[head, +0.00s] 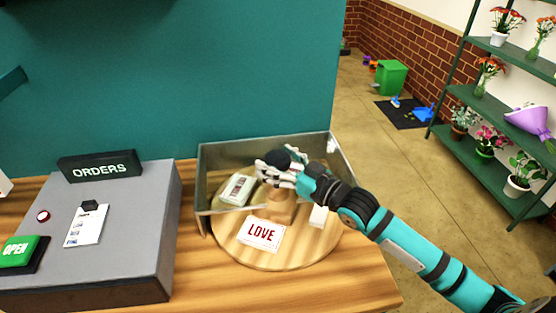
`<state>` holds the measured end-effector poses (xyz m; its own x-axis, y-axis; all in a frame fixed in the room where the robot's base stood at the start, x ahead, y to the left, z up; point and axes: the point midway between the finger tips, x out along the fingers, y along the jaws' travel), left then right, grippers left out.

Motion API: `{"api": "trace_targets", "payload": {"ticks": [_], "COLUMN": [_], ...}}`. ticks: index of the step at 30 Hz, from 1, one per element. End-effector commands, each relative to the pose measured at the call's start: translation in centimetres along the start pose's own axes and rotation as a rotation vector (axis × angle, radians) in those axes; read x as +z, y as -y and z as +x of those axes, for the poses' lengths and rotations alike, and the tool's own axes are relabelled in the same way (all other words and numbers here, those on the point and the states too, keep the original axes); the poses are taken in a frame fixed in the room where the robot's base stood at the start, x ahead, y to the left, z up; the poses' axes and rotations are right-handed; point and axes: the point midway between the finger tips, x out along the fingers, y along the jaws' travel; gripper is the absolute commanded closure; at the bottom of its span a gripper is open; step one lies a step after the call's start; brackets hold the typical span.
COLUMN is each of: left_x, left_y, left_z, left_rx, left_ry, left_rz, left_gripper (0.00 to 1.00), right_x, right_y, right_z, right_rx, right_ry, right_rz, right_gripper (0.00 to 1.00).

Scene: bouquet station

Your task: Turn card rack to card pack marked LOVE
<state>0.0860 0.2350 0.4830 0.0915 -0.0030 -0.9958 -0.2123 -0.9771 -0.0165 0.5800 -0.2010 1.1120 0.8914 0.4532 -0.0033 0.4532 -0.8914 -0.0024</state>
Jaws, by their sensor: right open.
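The card rack is a round wooden turntable (272,262) on the counter. A white card pack marked LOVE (261,233) in red lies at its front, facing me. Another pale pack (238,189) with dark print lies at the back left, and a white one (318,216) shows partly at the right. A wooden hub (277,206) stands in the middle. My right gripper (268,168) is open above the back of the rack, over the hub; whether it touches anything is unclear. My left gripper is out of view.
A grey panel wall (222,153) encloses the rack's back and sides. The grey order desk (125,240) with an ORDERS sign (100,167) and a green OPEN sign (18,251) stands left. Bare counter (300,290) lies in front. Green plant shelves (470,97) stand far right.

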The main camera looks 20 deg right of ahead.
Motion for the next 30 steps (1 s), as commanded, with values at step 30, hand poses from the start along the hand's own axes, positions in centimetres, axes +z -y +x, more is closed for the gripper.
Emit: {"api": "trace_targets", "payload": {"ticks": [30], "left_x": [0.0], "left_y": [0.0], "left_z": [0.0], "left_rx": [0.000], "left_ry": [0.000], "left_rz": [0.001], "left_gripper": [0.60], "right_x": [0.1], "right_y": [0.0], "right_z": [-10.7], "right_rx": [0.001], "right_ry": [0.002], "right_rz": [-0.001], "right_gripper": [0.20]}}
